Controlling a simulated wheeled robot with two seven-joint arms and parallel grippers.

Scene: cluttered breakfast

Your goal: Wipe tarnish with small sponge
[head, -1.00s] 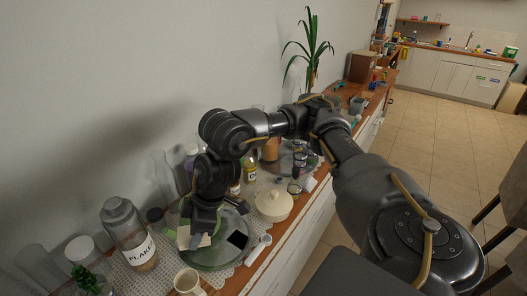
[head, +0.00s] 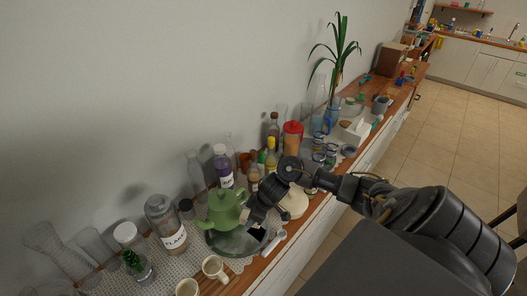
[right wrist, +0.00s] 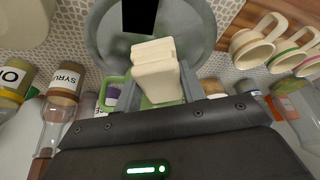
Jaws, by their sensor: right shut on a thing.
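A round grey-green tray (head: 225,243) sits on the lace cloth, with a black square patch of tarnish (head: 257,231) on its right part. The patch also shows at the top of the right wrist view (right wrist: 139,14). My right gripper (head: 250,215) is over the tray, just behind the patch and beside the green teapot (head: 222,207). It is shut on the small cream sponge (right wrist: 154,72), which shows between the fingers in the right wrist view. In the head view the sponge is hidden. I cannot tell whether it touches the tray. My left gripper is out of view.
Cream mugs (head: 213,268) stand in front of the tray and a white spoon (head: 274,243) lies to its right. A cream lidded bowl (head: 295,203) stands right, close to my arm.

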